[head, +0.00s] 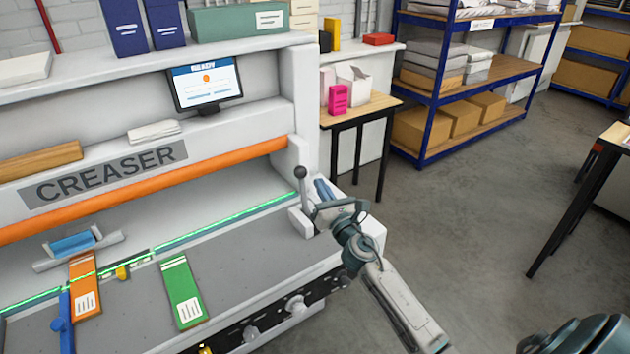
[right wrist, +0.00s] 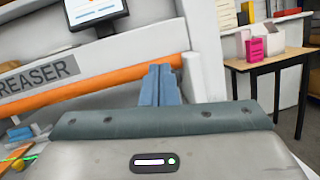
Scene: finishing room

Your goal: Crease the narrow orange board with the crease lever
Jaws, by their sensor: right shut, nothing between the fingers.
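The narrow orange board (head: 86,300) lies on the grey bed of the creaser (head: 250,262) at the left, with a green light line across it. The crease lever (head: 301,185), a grey stem with a dark ball knob, stands roughly upright at the bed's right end. My right gripper (head: 321,188) is just right of the lever, fingers shut and empty; I cannot tell whether it touches the lever. Its blue fingers (right wrist: 162,84) show closed together in the right wrist view, where the lever is not visible. My left gripper is not in view.
A green board (head: 182,293) lies right of the orange one. A blue stop (head: 64,322) stands at the orange board's lower left, and a blue-topped holder (head: 72,244) behind it. The screen (head: 205,83) is lit. A small table (head: 362,110) stands right of the machine; open floor lies beyond.

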